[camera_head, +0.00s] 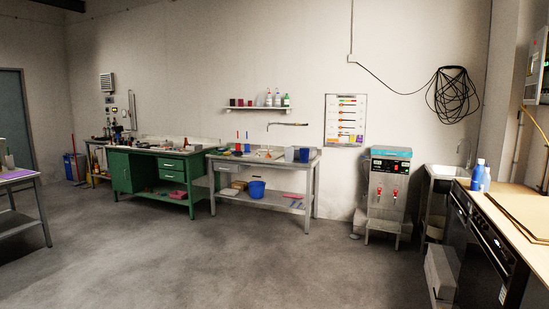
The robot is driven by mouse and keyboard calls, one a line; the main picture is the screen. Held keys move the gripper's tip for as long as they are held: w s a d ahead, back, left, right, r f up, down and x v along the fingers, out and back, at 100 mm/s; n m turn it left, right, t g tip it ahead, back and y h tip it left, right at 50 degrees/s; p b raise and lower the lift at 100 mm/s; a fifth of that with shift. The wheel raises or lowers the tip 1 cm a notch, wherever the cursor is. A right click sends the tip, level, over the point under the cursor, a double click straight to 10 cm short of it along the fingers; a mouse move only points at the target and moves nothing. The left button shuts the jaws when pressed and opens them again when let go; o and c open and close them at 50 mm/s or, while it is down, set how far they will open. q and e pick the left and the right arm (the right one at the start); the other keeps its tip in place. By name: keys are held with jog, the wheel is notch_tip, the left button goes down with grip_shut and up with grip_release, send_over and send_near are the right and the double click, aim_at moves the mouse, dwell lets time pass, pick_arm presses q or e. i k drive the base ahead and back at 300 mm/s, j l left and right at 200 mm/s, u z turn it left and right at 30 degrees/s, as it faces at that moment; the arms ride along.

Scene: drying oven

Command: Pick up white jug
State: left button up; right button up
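A small pale, whitish jug-like vessel (289,153) stands at the right end of the grey metal workbench (262,158) against the back wall. A blue vessel (304,155) stands right beside it. They are far off and small, so I cannot make out a handle or spout. Neither of my grippers is in view.
A green workbench (146,176) stands left of the grey one. A blue bucket (257,189) is on the grey bench's lower shelf. A steel machine (387,186) with red taps stands to the right. A wooden counter (510,206) bounds the near right. The grey floor between is clear.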

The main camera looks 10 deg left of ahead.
aim_at(289, 151)
jog(key=i+z, duration=0.25)
jog(key=i+l+z, duration=0.1)
jog(key=z, duration=0.2)
jog(key=i, duration=4)
jog(key=i+u, duration=0.2)
jog(key=i, duration=0.7)
jog(key=u, duration=1.35)
jog(key=i, duration=0.75)
